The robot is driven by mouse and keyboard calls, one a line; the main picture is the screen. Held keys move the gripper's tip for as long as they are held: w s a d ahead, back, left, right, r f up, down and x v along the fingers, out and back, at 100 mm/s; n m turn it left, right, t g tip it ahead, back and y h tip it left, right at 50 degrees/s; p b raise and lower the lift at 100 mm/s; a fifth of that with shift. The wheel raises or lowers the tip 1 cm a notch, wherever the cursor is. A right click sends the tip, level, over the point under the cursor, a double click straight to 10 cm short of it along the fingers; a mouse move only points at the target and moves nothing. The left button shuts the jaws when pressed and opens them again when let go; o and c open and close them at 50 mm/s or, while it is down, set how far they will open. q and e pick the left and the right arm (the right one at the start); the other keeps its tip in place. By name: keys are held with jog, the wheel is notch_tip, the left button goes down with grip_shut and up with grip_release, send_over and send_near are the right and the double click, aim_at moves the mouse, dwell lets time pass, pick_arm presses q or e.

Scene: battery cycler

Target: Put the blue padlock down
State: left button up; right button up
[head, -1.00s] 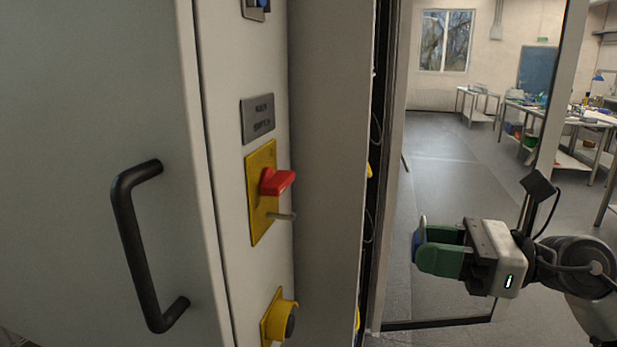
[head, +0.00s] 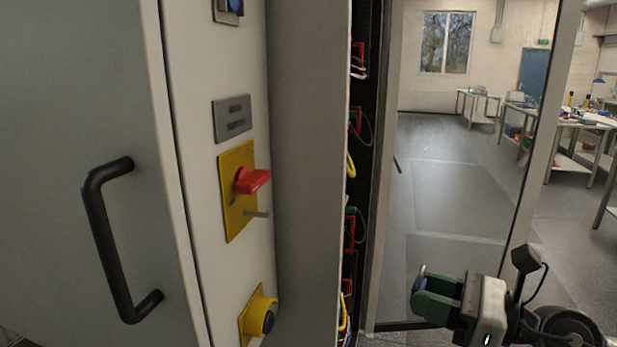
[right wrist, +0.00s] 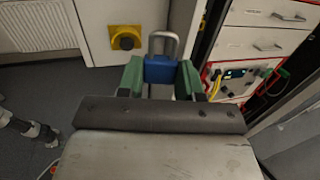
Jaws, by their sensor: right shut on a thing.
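The blue padlock (right wrist: 159,70) is between the green fingers of my right gripper (right wrist: 158,76) in the right wrist view, its grey shackle pointing up. My right gripper is shut on it. In the head view the right gripper (head: 432,297) is at the lower right, in front of the open cabinet doorway. There the padlock is mostly hidden behind the fingers, with a bit of shackle showing at the tips. My left gripper is not in view in the head view.
A cabinet with a black handle (head: 118,240) stands at the left. Its panel carries a red switch (head: 252,181) on a yellow plate and a yellow-and-black knob (head: 259,314). Wired equipment (head: 350,232) shows inside the rack. Workbenches (head: 575,135) stand far back; open floor (head: 450,190) lies between.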

jog(key=s+d+f+m+t+h, duration=0.2)
jog(key=s+f+m+t+h, duration=0.15)
jog(key=f, duration=0.35)
jog(key=s+d+f+m+t+h, duration=0.2)
jog(key=s+d+f+m+h, duration=0.15)
jog(key=f, duration=0.35)
jog(key=s+d+f+m+t+h, duration=0.1)
jog(key=s+f+m+t+h, duration=0.2)
jog(key=f, duration=0.4)
jog(key=shift+w+a+r+m+h, duration=0.2)
jog(key=shift+a+m+h, duration=0.1)
jog(key=shift+a+h, duration=0.6)
jog(key=shift+w+a+r+m+h, duration=0.1)
jog(key=shift+w+a+m+h, duration=0.15)
jog(key=shift+a+h, duration=0.6)
jog(key=shift+w+a+r+m+h, duration=0.15)
jog(key=shift+a+m+h, duration=0.2)
jog(key=shift+a+h, duration=0.5)
jog(key=shift+d, duration=0.1)
